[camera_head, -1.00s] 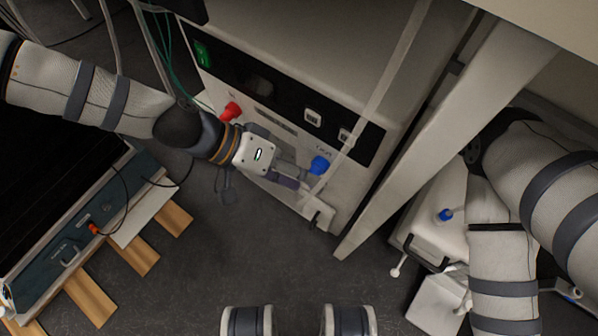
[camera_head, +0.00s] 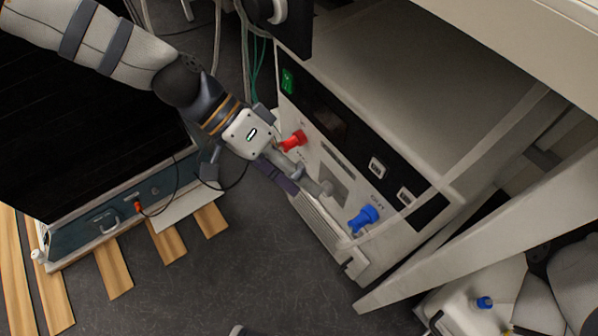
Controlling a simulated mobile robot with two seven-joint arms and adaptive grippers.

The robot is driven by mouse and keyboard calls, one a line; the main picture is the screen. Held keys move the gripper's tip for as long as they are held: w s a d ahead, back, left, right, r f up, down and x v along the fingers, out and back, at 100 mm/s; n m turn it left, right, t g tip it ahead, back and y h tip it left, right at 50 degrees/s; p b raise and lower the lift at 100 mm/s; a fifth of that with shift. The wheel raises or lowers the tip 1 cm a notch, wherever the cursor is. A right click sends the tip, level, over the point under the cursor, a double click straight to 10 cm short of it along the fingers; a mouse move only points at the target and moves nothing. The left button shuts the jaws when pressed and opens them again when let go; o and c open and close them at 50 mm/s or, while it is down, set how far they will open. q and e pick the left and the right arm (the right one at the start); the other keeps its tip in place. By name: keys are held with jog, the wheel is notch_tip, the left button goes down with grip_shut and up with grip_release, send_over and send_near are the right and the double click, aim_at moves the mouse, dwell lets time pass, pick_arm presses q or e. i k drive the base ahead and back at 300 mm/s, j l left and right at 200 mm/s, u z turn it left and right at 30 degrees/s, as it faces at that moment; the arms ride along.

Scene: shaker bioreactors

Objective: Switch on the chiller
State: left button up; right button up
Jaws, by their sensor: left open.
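The chiller (camera_head: 335,205) is a pale box with a black panel strip along its front's upper part. A green switch (camera_head: 288,81) sits at the strip's left end. A red fitting (camera_head: 293,140) and a blue fitting (camera_head: 362,218) stick out of the front below the strip. My left gripper (camera_head: 306,188) is open in front of the chiller, its fingers pointing down-right between the two fittings. It is below the green switch and apart from it. The gripper's body is close to the red fitting; I cannot tell whether they touch. My right gripper is out of view.
A dark-topped device (camera_head: 150,190) with a blue-grey front stands left on wooden slats (camera_head: 165,242). A pale slanted beam (camera_head: 470,245) crosses right of the chiller. Hoses and green cables (camera_head: 255,65) hang behind my left gripper. Grey floor is free in front.

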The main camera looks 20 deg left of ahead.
aim_at(287, 80)
jog(key=k, duration=1)
